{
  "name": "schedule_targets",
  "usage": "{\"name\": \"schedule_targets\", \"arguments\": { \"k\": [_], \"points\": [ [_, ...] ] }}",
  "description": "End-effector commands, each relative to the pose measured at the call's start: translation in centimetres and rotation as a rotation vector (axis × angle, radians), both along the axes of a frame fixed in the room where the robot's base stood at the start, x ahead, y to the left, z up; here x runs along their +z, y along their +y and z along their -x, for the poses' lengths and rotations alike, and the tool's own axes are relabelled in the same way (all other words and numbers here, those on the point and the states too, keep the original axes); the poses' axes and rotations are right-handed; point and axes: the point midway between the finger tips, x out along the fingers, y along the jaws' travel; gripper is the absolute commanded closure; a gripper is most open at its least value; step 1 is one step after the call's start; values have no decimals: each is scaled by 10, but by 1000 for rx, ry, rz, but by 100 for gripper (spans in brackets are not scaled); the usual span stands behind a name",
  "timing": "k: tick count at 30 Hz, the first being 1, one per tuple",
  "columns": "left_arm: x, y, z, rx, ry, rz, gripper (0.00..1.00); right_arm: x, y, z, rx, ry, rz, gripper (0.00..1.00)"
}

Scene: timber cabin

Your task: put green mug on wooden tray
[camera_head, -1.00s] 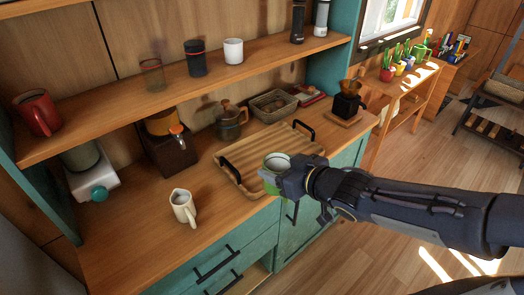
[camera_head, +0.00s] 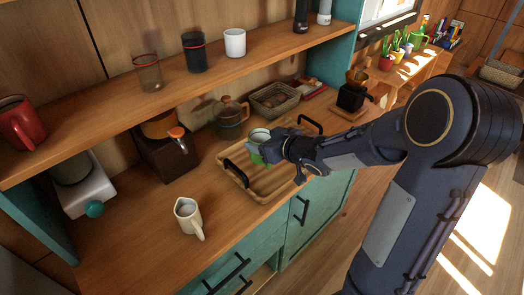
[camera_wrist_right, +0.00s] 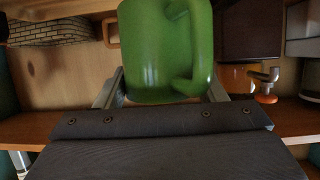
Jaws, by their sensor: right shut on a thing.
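The green mug (camera_head: 256,137) is in my right gripper (camera_head: 264,150), over the wooden tray (camera_head: 237,193) in the head view. The gripper covers much of the mug there. In the right wrist view the green mug (camera_wrist_right: 160,50) fills the upper middle, between the two fingers, with its handle to the right. The tray is a light wooden one with two black handles, on the counter. Whether the mug touches the tray, I cannot tell. My left gripper is not in view.
A cream pitcher (camera_head: 188,218) stands left of the tray. A teapot (camera_head: 231,118) and a wicker basket (camera_head: 275,99) stand behind it. The shelf (camera_head: 110,105) above holds several cups.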

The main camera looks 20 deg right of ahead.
Motion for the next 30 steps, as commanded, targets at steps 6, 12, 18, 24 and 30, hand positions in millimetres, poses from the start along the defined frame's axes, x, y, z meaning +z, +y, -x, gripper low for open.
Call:
{"name": "schedule_targets", "arguments": {
  "k": [6,12,18,24,30],
  "points": [
    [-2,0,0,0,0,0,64,-25,-6,-21,0,-2,0,65],
    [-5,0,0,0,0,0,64,-46,-8,-28,0,2,-2,65],
    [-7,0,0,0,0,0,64,-63,-9,-28,1,-3,1,65],
    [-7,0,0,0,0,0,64,-63,-9,-28,0,-4,1,65],
    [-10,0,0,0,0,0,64,-67,-9,-27,-1,-2,1,33]
  ]
}}
